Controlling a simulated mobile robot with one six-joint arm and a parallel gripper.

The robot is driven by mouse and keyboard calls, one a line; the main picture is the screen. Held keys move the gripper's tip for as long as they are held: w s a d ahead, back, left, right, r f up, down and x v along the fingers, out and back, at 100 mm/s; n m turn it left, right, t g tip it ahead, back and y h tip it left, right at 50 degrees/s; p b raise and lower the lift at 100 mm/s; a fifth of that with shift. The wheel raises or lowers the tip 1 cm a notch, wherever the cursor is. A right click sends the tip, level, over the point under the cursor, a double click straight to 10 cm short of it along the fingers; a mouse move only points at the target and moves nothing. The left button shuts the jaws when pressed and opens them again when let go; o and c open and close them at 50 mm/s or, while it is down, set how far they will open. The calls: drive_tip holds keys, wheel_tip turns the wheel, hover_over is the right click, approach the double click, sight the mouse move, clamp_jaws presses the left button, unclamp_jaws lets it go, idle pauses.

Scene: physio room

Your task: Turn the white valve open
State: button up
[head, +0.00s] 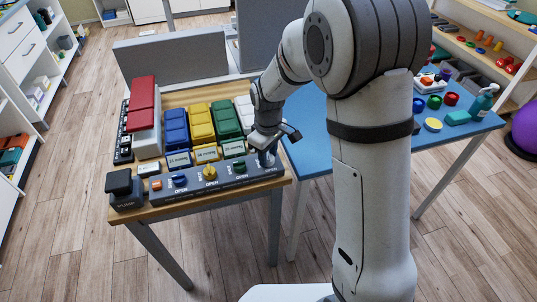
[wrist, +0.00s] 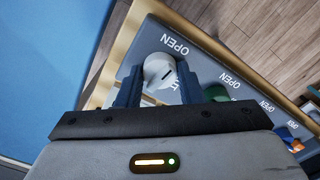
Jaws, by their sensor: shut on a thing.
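The white valve (wrist: 157,70) is a round knob with a short dark mark on the grey valve panel (wrist: 207,72), in the wrist view. My gripper (wrist: 158,88) has a blue finger on each side of it and is shut on it. The word OPEN is printed beside the knob; another label is partly hidden by it, with only an E showing. The mark does not point clearly at OPEN. In the head view my gripper (head: 266,158) is at the right end of the panel and hides the white valve.
The panel also carries a green valve (head: 240,167), a yellow valve (head: 210,173) and a blue valve (head: 180,180). A black pump block (head: 125,190) stands at its left end. Coloured pads lie behind on the wooden table. A blue table (head: 312,135) adjoins on the right.

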sight(268, 155)
drive_tip(key=shift+n, duration=0.7)
drive_tip(key=shift+r, duration=0.1)
drive_tip(key=o, duration=1)
drive_tip(key=shift+c, duration=0.2)
wheel_tip(268, 155, up, 8)
drive_tip(key=shift+f, duration=0.15)
drive_tip(key=s+d+r+m+t, duration=0.1)
drive_tip(key=s+d+r+m, duration=0.1)
drive_tip(key=s+d+m, duration=0.2)
drive_tip(key=s+d+r+m, duration=0.3)
drive_tip(key=s+d+m, duration=0.1)
drive_tip(key=s, duration=0.5)
drive_tip(key=s+d+r+m+t+p, duration=0.1)
drive_tip(key=s+d+r+m, duration=0.2)
drive_tip(key=s+d, duration=0.3)
drive_tip(key=shift+s+d+m+t, duration=0.3)
drive_tip(key=shift+s+d+m, duration=0.05)
drive_tip(key=shift+s+m, duration=0.15)
